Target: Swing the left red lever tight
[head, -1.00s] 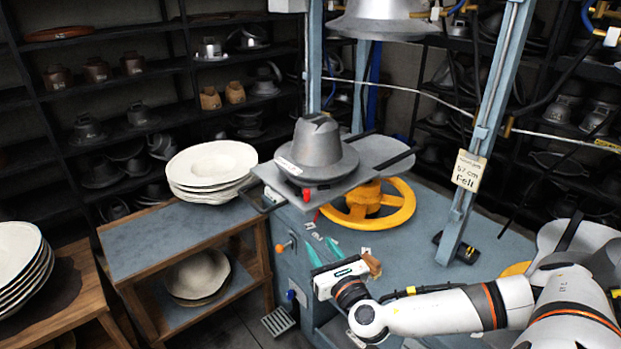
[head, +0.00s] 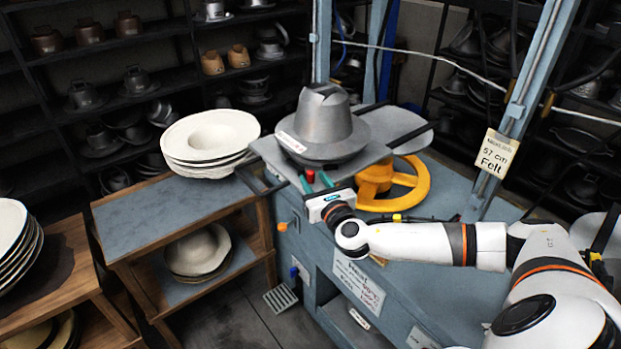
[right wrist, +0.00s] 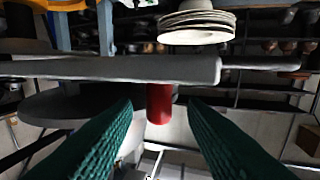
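The red lever (head: 310,176) sticks out at the front edge of the grey plate under the metal hat mould (head: 321,125). It also shows as a red cylinder in the right wrist view (right wrist: 159,103), hanging below the plate's edge. My right gripper (head: 316,181) is at the lever, its green fingers apart, one on each side of it. In the right wrist view the fingers (right wrist: 160,108) are open, with the red lever in the gap between their tips and clear space beside it. My left gripper is not in view.
A yellow handwheel (head: 412,184) stands close behind my right gripper. A stack of pale hat blanks (head: 208,140) sits on the wooden side table to the left. The blue press frame post (head: 515,105) rises at the right.

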